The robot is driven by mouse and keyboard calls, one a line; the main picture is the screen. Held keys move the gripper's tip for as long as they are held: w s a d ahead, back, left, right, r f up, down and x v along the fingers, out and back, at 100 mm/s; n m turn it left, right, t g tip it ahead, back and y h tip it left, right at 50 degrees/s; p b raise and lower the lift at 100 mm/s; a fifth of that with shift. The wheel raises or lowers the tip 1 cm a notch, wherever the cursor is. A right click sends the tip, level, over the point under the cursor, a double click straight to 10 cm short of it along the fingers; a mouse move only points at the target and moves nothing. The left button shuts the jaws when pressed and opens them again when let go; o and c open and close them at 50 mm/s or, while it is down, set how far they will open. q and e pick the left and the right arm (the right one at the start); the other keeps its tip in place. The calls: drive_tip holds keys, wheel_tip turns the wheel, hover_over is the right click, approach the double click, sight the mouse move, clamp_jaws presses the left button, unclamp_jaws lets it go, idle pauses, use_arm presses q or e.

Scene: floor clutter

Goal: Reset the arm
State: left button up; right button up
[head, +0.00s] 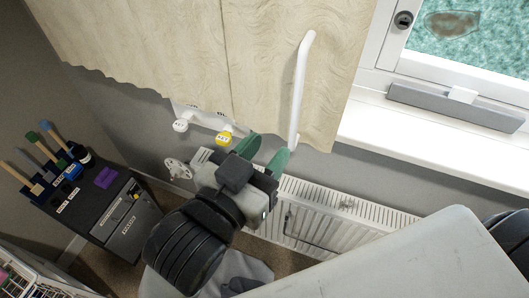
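My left gripper (264,153) shows in the middle of the head view, on the end of a black arm that rises from below. Its two green fingertips are apart, with nothing visible between them. My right gripper is not in view.
A white radiator (335,215) is behind and below the gripper. A white windowsill (430,135) is at the right. A dark cabinet (100,205) with brushes stands at the left.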

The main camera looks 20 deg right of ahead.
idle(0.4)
